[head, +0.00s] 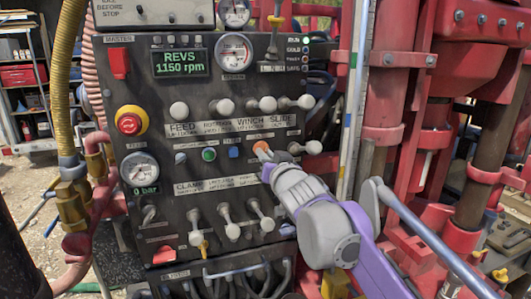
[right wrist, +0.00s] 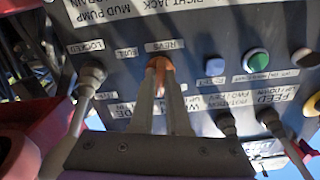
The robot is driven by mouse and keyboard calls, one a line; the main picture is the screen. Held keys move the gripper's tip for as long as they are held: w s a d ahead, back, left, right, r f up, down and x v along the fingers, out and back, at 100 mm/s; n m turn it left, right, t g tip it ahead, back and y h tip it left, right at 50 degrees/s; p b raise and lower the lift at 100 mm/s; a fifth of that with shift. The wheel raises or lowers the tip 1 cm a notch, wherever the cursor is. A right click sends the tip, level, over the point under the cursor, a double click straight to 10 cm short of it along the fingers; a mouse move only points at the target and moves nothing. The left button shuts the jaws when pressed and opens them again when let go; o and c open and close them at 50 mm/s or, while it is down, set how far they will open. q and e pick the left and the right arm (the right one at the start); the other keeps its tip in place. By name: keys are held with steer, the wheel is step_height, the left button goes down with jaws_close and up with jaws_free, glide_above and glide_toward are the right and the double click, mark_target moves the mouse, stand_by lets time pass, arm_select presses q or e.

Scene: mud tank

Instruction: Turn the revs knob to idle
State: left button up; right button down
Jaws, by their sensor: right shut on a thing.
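The revs knob (head: 261,146) is orange and sits on the dark control panel (head: 190,88), right of the middle. In the right wrist view the orange knob (right wrist: 160,63) is under a REVS label. My right gripper (head: 266,156) reaches it from the lower right. Its two fingers (right wrist: 162,72) are shut on the knob and hide part of it. Any pointer on the knob is too small to read. The green display (head: 180,62) reads REVS 1150 rpm. My left gripper is not in view.
White-knobbed levers (head: 225,106) stand in rows above and below the revs knob. A white-knobbed lever (head: 308,148) is close at its right. A red and yellow stop button (head: 130,121) and gauges are on the panel. Red machine framework (head: 385,95) stands at the right.

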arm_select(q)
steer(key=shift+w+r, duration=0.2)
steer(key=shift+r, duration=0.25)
arm_select(e)
steer(key=shift+n, duration=1.2)
arm_select(q)
steer(key=shift+p, duration=0.3)
arm_select(e)
steer(key=c, duration=0.9)
jaws_free()
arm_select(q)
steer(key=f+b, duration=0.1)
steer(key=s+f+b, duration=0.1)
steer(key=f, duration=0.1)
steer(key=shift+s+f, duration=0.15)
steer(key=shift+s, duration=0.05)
arm_select(e)
steer(key=v, duration=1)
steer(key=shift+s+d, duration=0.15)
steer(key=shift+s, duration=0.25)
